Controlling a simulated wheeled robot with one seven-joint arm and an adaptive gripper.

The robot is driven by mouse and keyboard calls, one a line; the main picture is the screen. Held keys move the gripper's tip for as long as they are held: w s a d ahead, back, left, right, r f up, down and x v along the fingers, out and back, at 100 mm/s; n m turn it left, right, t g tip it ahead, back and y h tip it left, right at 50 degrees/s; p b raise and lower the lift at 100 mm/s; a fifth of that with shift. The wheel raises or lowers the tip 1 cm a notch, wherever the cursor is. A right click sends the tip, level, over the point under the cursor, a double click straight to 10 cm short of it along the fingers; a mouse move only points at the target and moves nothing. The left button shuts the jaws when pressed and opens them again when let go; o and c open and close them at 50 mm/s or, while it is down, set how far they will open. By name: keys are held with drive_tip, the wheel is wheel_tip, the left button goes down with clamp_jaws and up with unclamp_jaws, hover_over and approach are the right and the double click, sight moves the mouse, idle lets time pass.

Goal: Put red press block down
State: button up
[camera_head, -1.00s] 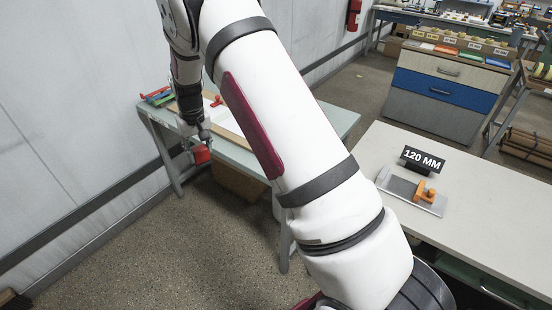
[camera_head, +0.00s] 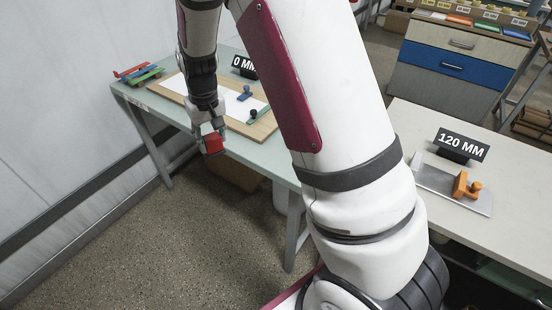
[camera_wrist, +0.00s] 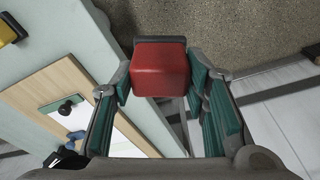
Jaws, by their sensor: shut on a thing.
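The red press block (camera_head: 213,143) is held in my gripper (camera_head: 208,130) in the head view, in front of the near edge of the pale green table (camera_head: 262,152). In the wrist view the red press block (camera_wrist: 161,70) sits between the green-padded fingers of my gripper (camera_wrist: 160,85), which are shut on it. Floor shows behind the block there, with the table to the left. In the head view a wooden board (camera_head: 170,87) with white paper (camera_head: 233,105) lies on the table, partly hidden by my arm.
A blue knobbed piece (camera_head: 245,93) and a dark green one (camera_head: 253,116) rest on the board. Colored strips (camera_head: 138,74) lie at the table's left. A 0 MM sign (camera_head: 243,66) stands behind. An orange block (camera_head: 465,186) sits on a metal plate on the right table.

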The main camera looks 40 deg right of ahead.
drive_tip(key=s+d+m+h+b, duration=0.15)
drive_tip(key=s+d+m, duration=0.25)
drive_tip(key=d+m, duration=1.2)
drive_tip(key=shift+s+d+f+n+g, duration=0.15)
drive_tip(key=shift+d+f+n, duration=0.35)
drive_tip(key=shift+f, duration=1.15)
drive_tip(key=shift+s+d+f+n+g, duration=0.15)
drive_tip(key=shift+d+f+n, duration=0.3)
drive_tip(key=shift+f, duration=1.25)
drive_tip(key=shift+d+f+n+g, duration=0.3)
drive_tip(key=shift+d+f, duration=0.35)
drive_tip(key=shift+f, duration=1)
drive_tip(key=shift+f, duration=0.15)
drive_tip(key=o, duration=1.2)
